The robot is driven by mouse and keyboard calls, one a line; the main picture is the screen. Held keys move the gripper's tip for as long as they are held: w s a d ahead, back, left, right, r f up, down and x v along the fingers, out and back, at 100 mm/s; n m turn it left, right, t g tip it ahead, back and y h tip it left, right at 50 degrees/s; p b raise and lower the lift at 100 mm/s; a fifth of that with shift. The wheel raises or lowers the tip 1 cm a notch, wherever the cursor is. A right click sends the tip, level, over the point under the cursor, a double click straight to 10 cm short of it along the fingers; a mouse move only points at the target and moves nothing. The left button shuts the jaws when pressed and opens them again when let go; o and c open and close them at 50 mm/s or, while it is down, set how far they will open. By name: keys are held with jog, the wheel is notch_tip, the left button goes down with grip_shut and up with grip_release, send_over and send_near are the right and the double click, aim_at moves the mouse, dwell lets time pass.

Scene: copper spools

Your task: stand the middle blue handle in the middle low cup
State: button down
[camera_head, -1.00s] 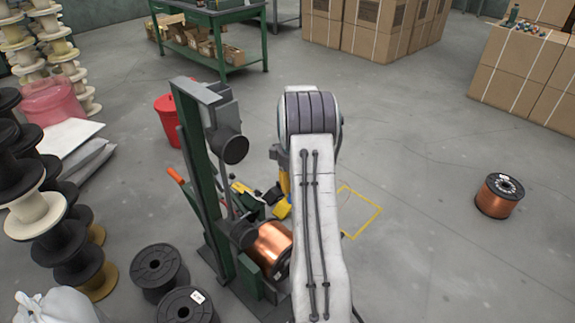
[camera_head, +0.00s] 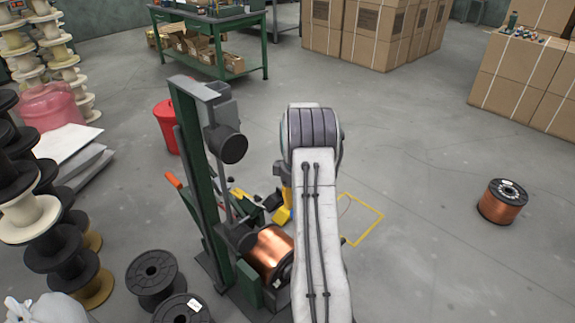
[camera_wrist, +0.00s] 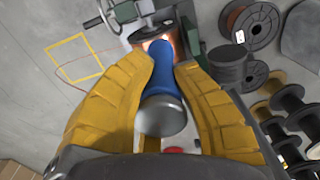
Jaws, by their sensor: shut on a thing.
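The blue handle (camera_wrist: 165,70) shows in the wrist view, with a grey rounded end towards the camera and its far end against the copper-coloured background. My gripper (camera_wrist: 168,64) has its two yellow fingers closed around it, one on each side. In the head view my gripper (camera_head: 283,212) shows only as a bit of yellow beside the green machine, and the handle is hidden behind my arm. I cannot make out the middle low cup or any other handle in either view.
A green winding machine (camera_head: 195,165) with a copper spool (camera_head: 270,250) stands close left of my arm. Black spools (camera_head: 152,275) lie at lower left. A red bin (camera_head: 166,125) stands behind. Another copper spool (camera_head: 503,202) sits alone on open floor at right.

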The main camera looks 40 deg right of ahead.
jog(key=d+f+b, duration=0.2)
jog(key=f+b, duration=0.9)
jog(key=f, duration=0.5)
jog(key=s+d+f+b, duration=0.1)
jog(key=d+f+b, duration=0.2)
jog(key=f+b, duration=0.8)
jog(key=shift+s+f, duration=0.15)
jog(key=shift+f, duration=3.1)
jog(key=shift+f+b, duration=0.25)
jog(key=shift+b, duration=0.1)
jog(key=shift+f+b, duration=0.55)
jog(key=shift+f, duration=0.2)
jog(key=shift+f+b, duration=0.3)
jog(key=shift+f, duration=0.05)
dwell(0.6)
